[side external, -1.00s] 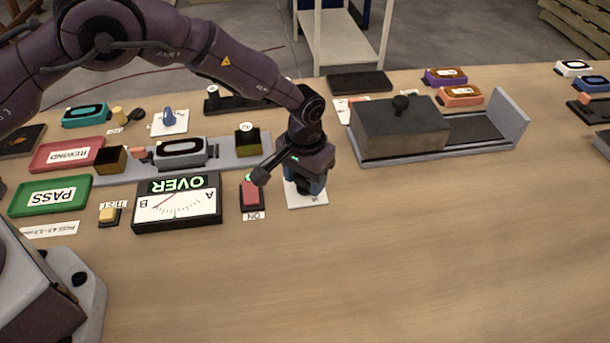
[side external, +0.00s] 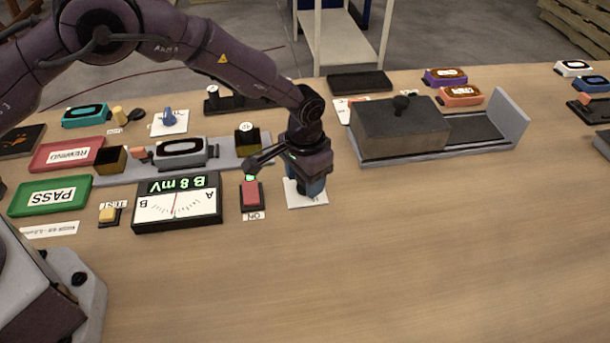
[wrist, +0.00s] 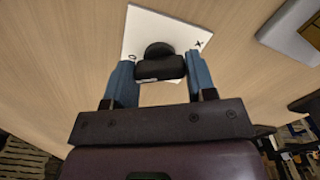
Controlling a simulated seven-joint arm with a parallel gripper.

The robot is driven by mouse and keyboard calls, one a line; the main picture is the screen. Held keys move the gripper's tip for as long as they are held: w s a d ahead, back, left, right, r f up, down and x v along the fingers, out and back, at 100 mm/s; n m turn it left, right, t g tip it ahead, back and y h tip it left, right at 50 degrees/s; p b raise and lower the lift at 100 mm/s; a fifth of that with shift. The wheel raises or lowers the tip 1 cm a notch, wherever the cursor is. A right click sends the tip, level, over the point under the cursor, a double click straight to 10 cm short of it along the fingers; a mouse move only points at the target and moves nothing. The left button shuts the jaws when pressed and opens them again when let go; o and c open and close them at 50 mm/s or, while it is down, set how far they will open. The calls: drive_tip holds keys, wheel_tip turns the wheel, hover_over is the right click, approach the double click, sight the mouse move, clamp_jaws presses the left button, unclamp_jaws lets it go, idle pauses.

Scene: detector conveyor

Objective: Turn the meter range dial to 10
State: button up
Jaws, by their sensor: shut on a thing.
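The range dial is a black knob (wrist: 160,64) on a white square plate (wrist: 140,28), seen in the wrist view. My gripper (wrist: 160,73) has its two blue fingers on either side of the knob and is shut on it. Marks show at the plate's left and right, but I cannot read them for sure. In the side view my gripper (side external: 308,190) points down over the white plate (side external: 318,204) and hides the knob.
A red switch (side external: 252,194) marked ON is just left of my gripper. A yellow TEST button (side external: 108,214) is left of the meter. A grey rail (side external: 225,157) with a boxed device runs behind. A dark box (side external: 397,125) stands right. The front table is clear.

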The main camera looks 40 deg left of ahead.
drive_tip(key=o, duration=0.9)
drive_tip(key=shift+o, duration=0.2)
wheel_tip(320, 180, up, 13)
drive_tip(key=s+a+r+n+t, duration=0.1)
drive_tip(key=s+a+r+t, duration=0.1)
drive_tip(key=s+a+r, duration=0.4)
drive_tip(key=s+a+r+n+t, duration=0.1)
drive_tip(key=s+a+r, duration=0.6)
drive_tip(key=s, duration=0.5)
drive_tip(key=s+a+r+n+t, duration=0.1)
drive_tip(key=s+a+r+t, duration=0.1)
drive_tip(key=s+a+r, duration=0.4)
drive_tip(key=s+r, duration=0.1)
drive_tip(key=s, duration=0.3)
drive_tip(key=shift+a+r+t, duration=0.2)
drive_tip(key=shift+r+t, duration=0.05)
drive_tip(key=shift+t, duration=0.05)
